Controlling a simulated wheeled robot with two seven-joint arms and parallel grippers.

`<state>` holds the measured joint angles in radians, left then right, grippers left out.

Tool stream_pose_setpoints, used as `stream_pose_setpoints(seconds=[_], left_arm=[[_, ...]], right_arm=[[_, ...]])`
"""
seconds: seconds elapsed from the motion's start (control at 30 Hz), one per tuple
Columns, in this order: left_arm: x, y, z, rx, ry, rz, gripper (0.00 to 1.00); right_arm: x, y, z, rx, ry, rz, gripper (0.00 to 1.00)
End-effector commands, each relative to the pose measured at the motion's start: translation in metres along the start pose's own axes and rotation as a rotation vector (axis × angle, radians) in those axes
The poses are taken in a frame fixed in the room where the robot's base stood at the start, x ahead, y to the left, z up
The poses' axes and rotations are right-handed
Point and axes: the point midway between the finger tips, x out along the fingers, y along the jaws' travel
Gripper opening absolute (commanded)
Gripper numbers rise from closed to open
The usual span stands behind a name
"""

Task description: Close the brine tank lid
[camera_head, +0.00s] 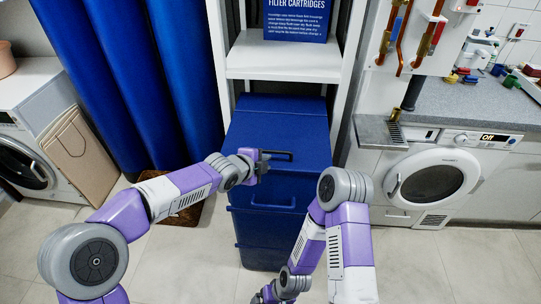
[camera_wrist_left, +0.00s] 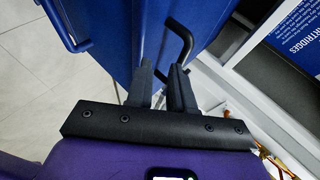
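The brine tank (camera_head: 262,222) is a tall blue bin in the middle of the head view. Its blue lid (camera_head: 277,122) lies across the top, and I see no clear opening under it. A black bar handle (camera_head: 283,154) is at the lid's front edge; it also shows in the left wrist view (camera_wrist_left: 188,43). My left gripper (camera_head: 262,161) is at the handle's left part. In the left wrist view its fingers (camera_wrist_left: 161,76) stand a narrow gap apart at the handle; whether they grip it is unclear. My right gripper (camera_head: 266,294) is low at the bottom edge, its fingers unclear.
A white shelf unit (camera_head: 284,65) stands behind the tank, with a blue filter cartridges box (camera_head: 297,20). Tall blue cylinders (camera_head: 125,80) stand at left. A washing machine (camera_head: 430,178) is at right under a grey counter. A brown mat (camera_head: 180,212) lies left of the tank.

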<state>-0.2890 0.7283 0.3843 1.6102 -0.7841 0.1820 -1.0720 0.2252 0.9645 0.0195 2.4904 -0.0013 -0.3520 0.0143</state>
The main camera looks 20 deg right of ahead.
Motion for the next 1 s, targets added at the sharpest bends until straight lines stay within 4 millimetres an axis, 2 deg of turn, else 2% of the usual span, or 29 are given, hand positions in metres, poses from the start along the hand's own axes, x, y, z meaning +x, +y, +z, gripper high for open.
stream_pose_setpoints(seconds=[0.03,0.1,0.3,0.83,0.93,1.0], left_arm=[[-0.012,-0.006,-0.002,0.002,0.002,-0.011,0.23],[-0.024,-0.008,-0.003,0.003,0.004,-0.018,0.23],[-0.043,-0.011,-0.006,0.004,0.009,-0.029,0.23],[-0.045,-0.011,-0.007,0.003,0.011,-0.032,0.23],[-0.041,0.003,0.002,-0.061,0.01,-0.007,0.23],[-0.034,0.027,0.015,-0.175,0.005,0.034,0.23]], right_arm=[[-0.004,-0.002,0.0,-0.001,0.0,0.0,0.97],[-0.006,-0.003,0.001,-0.001,0.0,0.0,0.97],[-0.01,-0.004,0.001,-0.001,0.0,0.0,0.97],[-0.01,-0.004,0.001,-0.001,0.0,0.0,0.97],[-0.012,-0.005,0.001,-0.001,0.0,0.0,0.97],[-0.015,-0.006,0.001,-0.001,0.0,0.0,0.97]])
